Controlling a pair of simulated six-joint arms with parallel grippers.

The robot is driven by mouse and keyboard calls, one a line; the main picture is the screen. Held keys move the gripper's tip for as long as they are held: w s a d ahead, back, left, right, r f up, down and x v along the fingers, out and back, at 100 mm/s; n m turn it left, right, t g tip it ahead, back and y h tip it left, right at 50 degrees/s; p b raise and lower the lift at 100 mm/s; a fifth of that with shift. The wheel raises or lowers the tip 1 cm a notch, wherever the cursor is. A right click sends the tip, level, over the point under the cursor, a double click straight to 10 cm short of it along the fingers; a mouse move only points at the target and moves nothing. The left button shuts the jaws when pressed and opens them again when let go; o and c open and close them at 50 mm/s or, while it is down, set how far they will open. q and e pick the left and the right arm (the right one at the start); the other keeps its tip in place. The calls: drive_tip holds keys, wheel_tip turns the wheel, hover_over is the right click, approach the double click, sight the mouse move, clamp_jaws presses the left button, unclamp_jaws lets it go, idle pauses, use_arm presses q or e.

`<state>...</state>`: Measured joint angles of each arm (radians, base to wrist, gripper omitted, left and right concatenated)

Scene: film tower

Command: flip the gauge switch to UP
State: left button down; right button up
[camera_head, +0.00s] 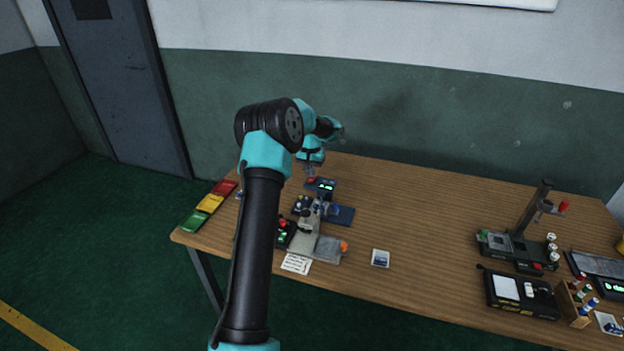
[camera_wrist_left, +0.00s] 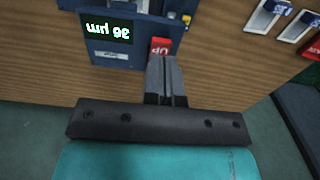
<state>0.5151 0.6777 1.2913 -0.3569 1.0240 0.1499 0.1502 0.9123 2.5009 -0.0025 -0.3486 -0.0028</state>
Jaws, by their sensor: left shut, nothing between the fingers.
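The gauge is a small dark blue box with a lit green display (camera_wrist_left: 107,28), which shows upside down in the left wrist view and seems to read 36 µm. In the head view the gauge (camera_head: 325,187) stands toward the back left of the table. Its red switch (camera_wrist_left: 160,46) carries the word UP, inverted in the wrist view. My left gripper (camera_wrist_left: 165,62) is shut and empty, its fingertips right at the switch; whether they touch it I cannot tell. In the head view the left gripper (camera_head: 311,172) points down at the gauge. My right gripper is not in view.
A microscope-like device (camera_head: 305,235) and a blue plate (camera_head: 341,215) stand in front of the gauge. Red, yellow (camera_head: 210,204) and green trays line the left table edge. A stand with a post (camera_head: 520,245) is far right.

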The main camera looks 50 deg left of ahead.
sight(311, 180)
use_arm(q)
drive_tip(key=shift+f, duration=1.35)
idle(0.9)
drive_tip(key=shift+r, duration=0.1)
drive_tip(key=shift+r, duration=3.45)
drive_tip(key=shift+d, duration=0.1)
